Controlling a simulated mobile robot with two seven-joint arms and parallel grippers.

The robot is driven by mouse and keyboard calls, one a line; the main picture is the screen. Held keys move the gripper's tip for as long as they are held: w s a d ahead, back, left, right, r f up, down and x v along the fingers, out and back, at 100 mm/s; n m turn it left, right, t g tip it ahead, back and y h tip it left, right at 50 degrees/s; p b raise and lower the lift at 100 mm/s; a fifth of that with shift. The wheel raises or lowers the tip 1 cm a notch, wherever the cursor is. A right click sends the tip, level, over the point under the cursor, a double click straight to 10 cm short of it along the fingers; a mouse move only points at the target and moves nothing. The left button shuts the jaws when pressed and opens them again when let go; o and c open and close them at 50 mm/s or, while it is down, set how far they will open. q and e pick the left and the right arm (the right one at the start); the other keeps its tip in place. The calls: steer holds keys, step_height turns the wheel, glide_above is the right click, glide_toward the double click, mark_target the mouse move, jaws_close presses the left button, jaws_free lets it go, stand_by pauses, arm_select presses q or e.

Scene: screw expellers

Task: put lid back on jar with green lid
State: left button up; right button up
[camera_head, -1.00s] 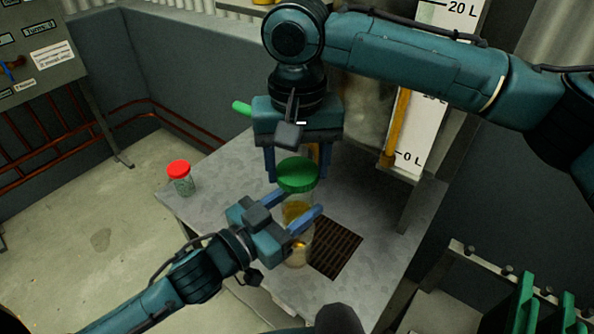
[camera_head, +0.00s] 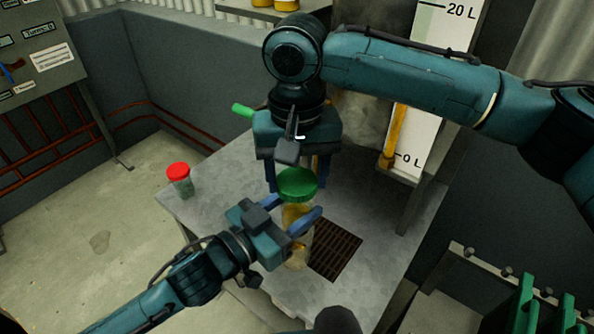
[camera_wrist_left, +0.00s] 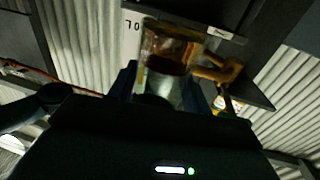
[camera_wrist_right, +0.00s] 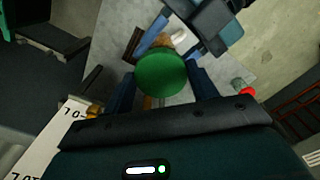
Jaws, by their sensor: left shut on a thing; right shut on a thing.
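The clear jar (camera_head: 293,220) with yellowish contents is upright above the table's front part, between the fingers of my left gripper (camera_head: 292,212), which is shut on it. The jar also shows in the left wrist view (camera_wrist_left: 168,50). The green lid (camera_head: 297,184) is level at the jar's mouth; I cannot tell whether it touches the rim. My right gripper (camera_head: 297,184) comes from above and behind and is shut on the lid. In the right wrist view the lid (camera_wrist_right: 161,74) is between the fingers and hides most of the jar.
A small jar with a red lid (camera_head: 179,176) stands at the table's left corner. A dark grate (camera_head: 336,250) is set in the metal table (camera_head: 225,190) right of the held jar. A white litre scale (camera_head: 425,140) and the machine stand behind. Green-handled parts are at lower right.

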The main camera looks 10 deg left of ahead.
steer(key=shift+f, duration=0.6)
steer(key=m, duration=0.4)
steer(key=shift+a, duration=0.1)
steer(key=m, duration=0.4)
steer(key=shift+a, duration=0.1)
steer(key=m, duration=0.7)
steer(key=shift+a, duration=0.1)
steer(key=m, duration=0.4)
steer(key=shift+w+m, duration=0.15)
steer(key=shift+m, duration=0.15)
steer(key=o, duration=0.9)
